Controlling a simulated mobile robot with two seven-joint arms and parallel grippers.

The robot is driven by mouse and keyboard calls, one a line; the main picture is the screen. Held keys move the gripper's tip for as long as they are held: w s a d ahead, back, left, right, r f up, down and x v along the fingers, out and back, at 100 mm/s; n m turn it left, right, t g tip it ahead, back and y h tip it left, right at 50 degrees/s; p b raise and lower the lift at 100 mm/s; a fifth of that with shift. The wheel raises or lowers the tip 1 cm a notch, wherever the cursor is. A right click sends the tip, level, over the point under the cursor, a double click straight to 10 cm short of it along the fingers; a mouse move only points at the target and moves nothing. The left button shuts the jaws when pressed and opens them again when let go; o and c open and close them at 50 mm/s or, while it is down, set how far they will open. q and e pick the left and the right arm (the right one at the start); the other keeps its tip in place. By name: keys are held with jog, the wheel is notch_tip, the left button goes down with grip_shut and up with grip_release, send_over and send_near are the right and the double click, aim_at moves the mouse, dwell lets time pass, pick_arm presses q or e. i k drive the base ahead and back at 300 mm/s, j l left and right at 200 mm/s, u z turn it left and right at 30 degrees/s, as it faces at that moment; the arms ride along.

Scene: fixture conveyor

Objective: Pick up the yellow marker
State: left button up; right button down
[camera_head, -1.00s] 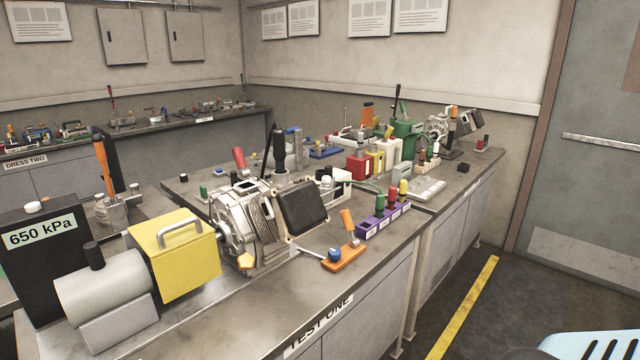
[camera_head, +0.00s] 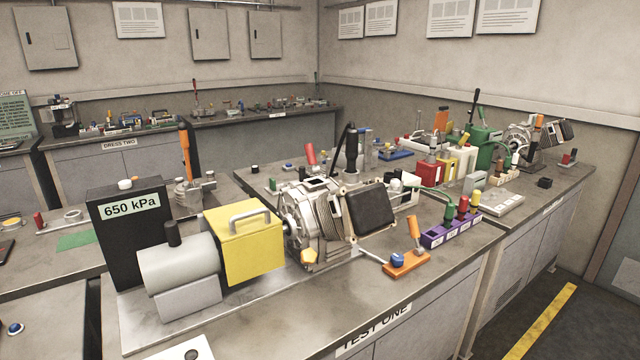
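A small yellow-topped upright piece (camera_head: 475,198), which may be the yellow marker, stands in the purple rack (camera_head: 436,240) near the front right edge of the TEST ONE bench. It is at the far right of a row, beside a red-topped piece (camera_head: 462,206) and a green-topped piece (camera_head: 449,213). Its lower part is hidden in the rack. Neither of my grippers is in view.
An orange toggle clamp (camera_head: 407,261) sits left of the rack. A large metal engine (camera_head: 315,225), a yellow box (camera_head: 240,245) and a black 650 kPa box (camera_head: 130,235) crowd the bench. The floor (camera_head: 590,310) at the right is clear.

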aim_at(476, 196)
jog(key=i+l, duration=0.2)
jog(key=i+l+u, duration=0.1)
jog(key=l, duration=0.3)
jog(key=i+l, duration=0.2)
jog(key=l, duration=0.15)
jog(key=i+l+u, duration=0.1)
jog(key=i+l, duration=0.25)
jog(key=l, duration=0.3)
jog(key=i+l+u, duration=0.1)
jog(key=l, duration=0.25)
jog(key=i+l, duration=0.2)
jog(key=l, duration=0.15)
jog(key=u, duration=0.05)
